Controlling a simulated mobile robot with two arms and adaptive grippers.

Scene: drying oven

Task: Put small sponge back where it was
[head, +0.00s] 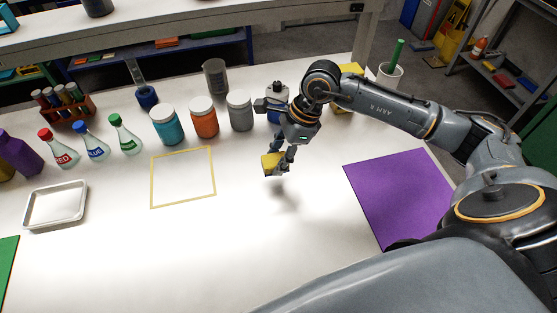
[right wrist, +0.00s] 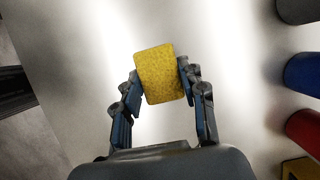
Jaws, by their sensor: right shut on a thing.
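The small yellow sponge (head: 272,164) is in my right gripper (head: 279,162), above the white table right of the yellow-outlined square. In the right wrist view the sponge (right wrist: 160,74) sits tilted between the two fingers of the right gripper (right wrist: 160,78). The fingers touch it on both sides. A dark shadow on the table shows below and right of the sponge, so it appears to be held above the surface. My left gripper is not in view.
The yellow-outlined square (head: 151,180) is empty. A metal tray (head: 27,217) lies at the left. Jars, including an orange one (head: 204,121), and flasks stand along the back. A purple mat (head: 400,192) lies at the right. The table's front middle is clear.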

